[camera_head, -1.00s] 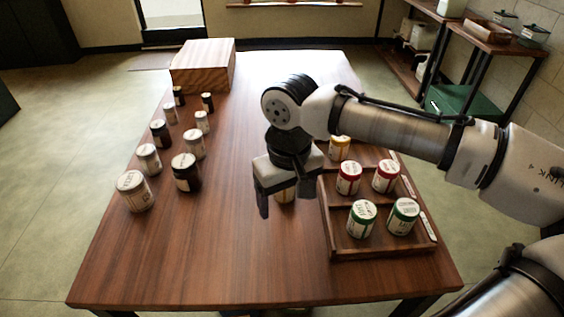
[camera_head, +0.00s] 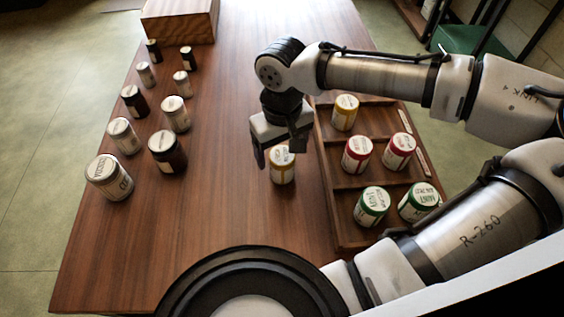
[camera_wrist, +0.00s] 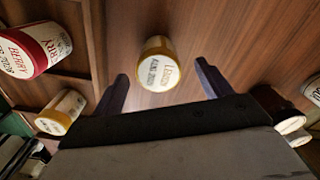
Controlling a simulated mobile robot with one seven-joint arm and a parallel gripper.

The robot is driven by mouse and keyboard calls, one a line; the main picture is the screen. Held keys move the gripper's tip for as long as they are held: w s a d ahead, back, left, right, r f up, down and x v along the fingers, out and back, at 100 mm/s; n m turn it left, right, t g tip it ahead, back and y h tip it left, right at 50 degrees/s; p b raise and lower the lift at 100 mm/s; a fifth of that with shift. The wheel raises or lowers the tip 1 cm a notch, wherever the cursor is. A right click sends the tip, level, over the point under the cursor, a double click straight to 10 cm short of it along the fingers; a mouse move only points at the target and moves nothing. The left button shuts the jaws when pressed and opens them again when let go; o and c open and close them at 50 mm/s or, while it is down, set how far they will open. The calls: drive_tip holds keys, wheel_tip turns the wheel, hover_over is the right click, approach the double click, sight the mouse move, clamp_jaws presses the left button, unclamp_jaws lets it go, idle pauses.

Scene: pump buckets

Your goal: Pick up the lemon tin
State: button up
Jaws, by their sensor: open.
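The lemon tin (camera_head: 282,170) has a yellow rim and a white label. It stands upright on the bare table, just left of the wooden tray. In the wrist view the lemon tin (camera_wrist: 158,68) shows ahead, between the two dark fingers and apart from both. My gripper (camera_head: 278,157) is open and empty, pointing down above and beside the tin in the head view. The gripper's fingers also show in the wrist view (camera_wrist: 164,80). A second yellow-rimmed tin (camera_head: 344,112) stands in the tray's back compartment.
The wooden tray (camera_head: 338,222) also holds two red tins (camera_head: 357,154) and two green tins (camera_head: 371,206). Several white and dark tins (camera_head: 168,152) stand on the left. A wooden box (camera_head: 180,22) is at the back. The middle of the table (camera_head: 235,205) is clear.

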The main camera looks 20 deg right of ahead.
drive_tip(key=shift+w+f, duration=0.15)
drive_tip(key=shift+f, duration=3.25)
drive_tip(key=c, duration=1.1)
drive_tip(key=shift+r, duration=0.1)
